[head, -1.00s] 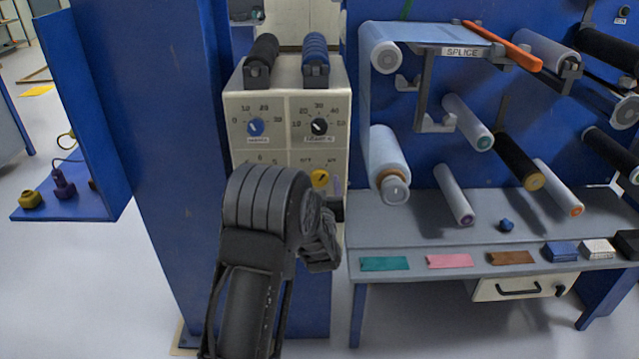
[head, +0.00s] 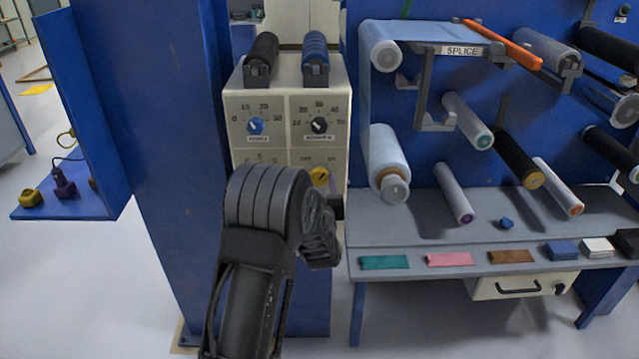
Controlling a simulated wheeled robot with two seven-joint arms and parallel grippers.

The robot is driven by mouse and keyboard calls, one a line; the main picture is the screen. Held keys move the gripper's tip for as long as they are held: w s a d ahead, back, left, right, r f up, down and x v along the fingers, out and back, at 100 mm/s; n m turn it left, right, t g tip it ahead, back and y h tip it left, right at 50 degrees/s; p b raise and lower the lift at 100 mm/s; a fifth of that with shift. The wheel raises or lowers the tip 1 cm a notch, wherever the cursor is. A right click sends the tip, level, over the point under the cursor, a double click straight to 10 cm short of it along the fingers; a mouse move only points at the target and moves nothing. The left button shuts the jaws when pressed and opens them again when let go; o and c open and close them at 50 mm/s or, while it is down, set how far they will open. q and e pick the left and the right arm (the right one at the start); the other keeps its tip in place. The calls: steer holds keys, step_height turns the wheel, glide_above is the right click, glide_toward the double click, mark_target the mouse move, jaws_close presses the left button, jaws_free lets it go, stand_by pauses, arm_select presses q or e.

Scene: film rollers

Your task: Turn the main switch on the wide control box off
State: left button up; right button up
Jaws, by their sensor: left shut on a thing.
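The wide cream control box (head: 271,160) stands against the blue column, left of the rollers. Its front carries a blue dial (head: 255,126), a black dial (head: 319,125) and, lower right, a yellow switch knob (head: 319,176) below small lettering that seems to read off and on. My left gripper (head: 334,208) is at the box's lower right front, shut on the yellow knob as far as I can tell. My own wrist hides its fingertips, the knob's lower part and the box's lower left dial. My right gripper is out of view.
A grey bench (head: 430,215) with coloured samples and a drawer (head: 520,287) stands close on the right, under several film rollers. A blue shelf (head: 62,200) is at left.

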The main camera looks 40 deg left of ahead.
arm_select(q)
steer(key=shift+c, duration=0.5)
steer(key=n+b, duration=0.6)
steer(key=b, duration=0.4)
steer(key=n+b, duration=0.6)
steer(key=b, duration=0.4)
steer(key=shift+f+n, duration=0.2)
steer(key=shift+n, duration=0.1)
steer(key=shift+r+n+b, duration=0.25)
steer(key=shift+n+b, duration=0.4)
steer(key=shift+n, duration=0.15)
steer(key=o, duration=1.4)
steer(key=shift+c, duration=0.2)
